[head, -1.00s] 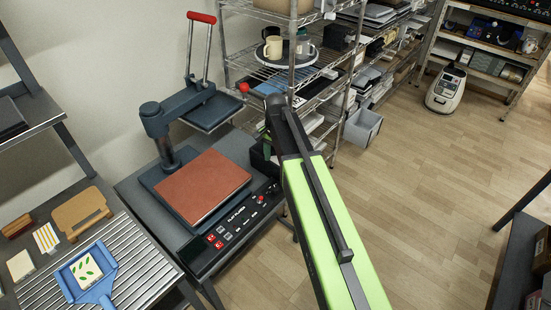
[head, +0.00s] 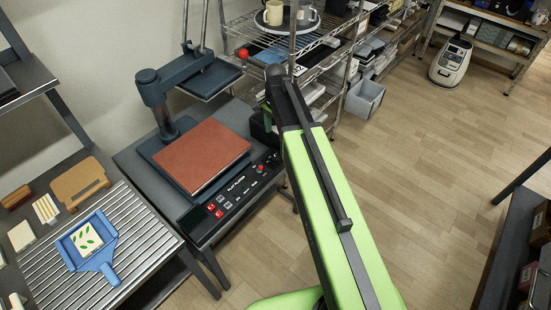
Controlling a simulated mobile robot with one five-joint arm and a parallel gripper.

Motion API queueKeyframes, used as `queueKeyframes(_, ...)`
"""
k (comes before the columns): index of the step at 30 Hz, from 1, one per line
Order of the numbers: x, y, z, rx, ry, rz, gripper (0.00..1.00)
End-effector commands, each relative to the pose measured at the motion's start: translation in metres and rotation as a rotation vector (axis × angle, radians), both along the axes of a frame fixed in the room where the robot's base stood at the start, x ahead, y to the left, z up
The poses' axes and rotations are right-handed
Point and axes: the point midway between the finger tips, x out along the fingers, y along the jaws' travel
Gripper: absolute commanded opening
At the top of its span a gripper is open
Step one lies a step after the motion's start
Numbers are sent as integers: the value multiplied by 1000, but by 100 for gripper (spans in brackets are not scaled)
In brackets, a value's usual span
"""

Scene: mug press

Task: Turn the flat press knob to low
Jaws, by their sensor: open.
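The flat press (head: 166,88) stands on a dark table at left centre in the head view. Its reddish-brown pad (head: 203,154) lies on the dark base below the raised upper plate. A black control panel (head: 232,193) runs along its front edge, with lettering, small red displays and small controls. A red round control (head: 261,168) is near the panel's right end. The knob's setting is too small to read. My green and black arm reaches up from the bottom to just right of the press. My gripper cannot be made out; the arm's upper end hides what is below it.
A wire shelf (head: 240,28) with mugs (head: 275,13) stands behind the press. A ribbed metal surface (head: 135,250) with a blue tray (head: 108,268) is at lower left.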

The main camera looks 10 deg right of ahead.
Motion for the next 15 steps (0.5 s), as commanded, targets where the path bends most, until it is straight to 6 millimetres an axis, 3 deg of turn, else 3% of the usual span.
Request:
queueKeyframes(1, 0, 0, -21, 0, 0, 0, 54)
queueKeyframes(15, 0, 0, -119, 0, 0, 1, 54)
